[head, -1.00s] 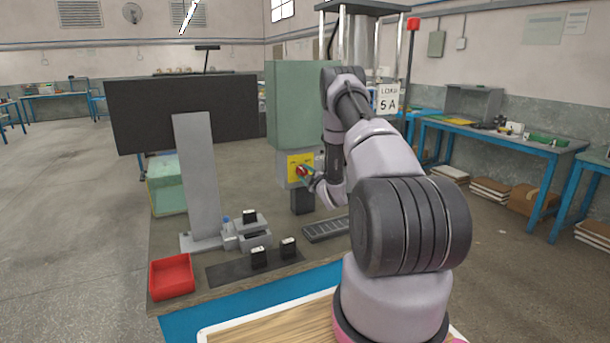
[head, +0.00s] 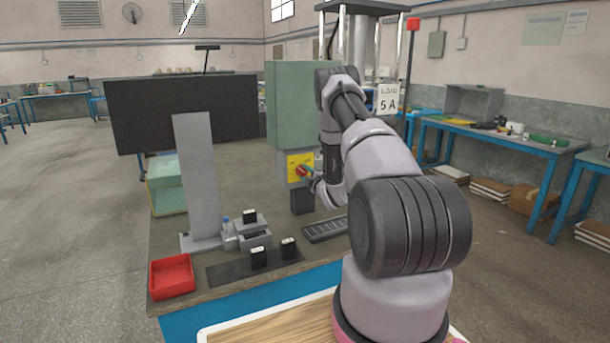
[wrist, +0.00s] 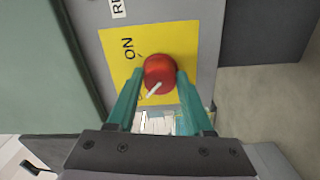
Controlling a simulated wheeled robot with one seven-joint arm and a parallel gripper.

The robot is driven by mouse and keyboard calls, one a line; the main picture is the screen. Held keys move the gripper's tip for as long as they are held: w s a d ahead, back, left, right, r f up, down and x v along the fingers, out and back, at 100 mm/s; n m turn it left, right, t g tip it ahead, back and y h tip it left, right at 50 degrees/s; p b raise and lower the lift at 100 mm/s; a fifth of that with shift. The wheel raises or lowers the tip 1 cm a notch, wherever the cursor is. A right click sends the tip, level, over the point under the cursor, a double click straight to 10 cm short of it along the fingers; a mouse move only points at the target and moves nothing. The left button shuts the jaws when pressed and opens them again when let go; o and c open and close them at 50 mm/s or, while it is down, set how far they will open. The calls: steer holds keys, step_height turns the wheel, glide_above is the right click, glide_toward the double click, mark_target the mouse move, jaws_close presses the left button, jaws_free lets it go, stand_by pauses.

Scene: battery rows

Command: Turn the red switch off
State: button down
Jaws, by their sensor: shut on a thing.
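The red switch (wrist: 160,69) is a round knob with a white pointer line, on a yellow plate (wrist: 178,42) marked ON. In the wrist view the pointer slants toward the lower left, while ON is at the upper left. My gripper (wrist: 160,74) has its teal fingers on both sides of the knob and is shut on it. In the head view the red switch (head: 300,170) shows small on the yellow plate, with my gripper (head: 306,171) at its right side. Any lettering below the knob is hidden by my fingers.
The plate sits on a grey box under a green cabinet (head: 292,105). A dark monitor (head: 190,112) stands left of it. A red tray (head: 171,276), black blocks (head: 258,257) and a dark ribbed strip (head: 325,229) lie on the bench. The bench between monitor and switch is mostly clear.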

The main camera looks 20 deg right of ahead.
steer(key=shift+c, duration=1.5)
jaws_free()
steer(key=shift+s, duration=0.1)
steer(key=s, duration=1)
steer(key=shift+s+d, duration=0.15)
steer(key=shift+s, duration=0.2)
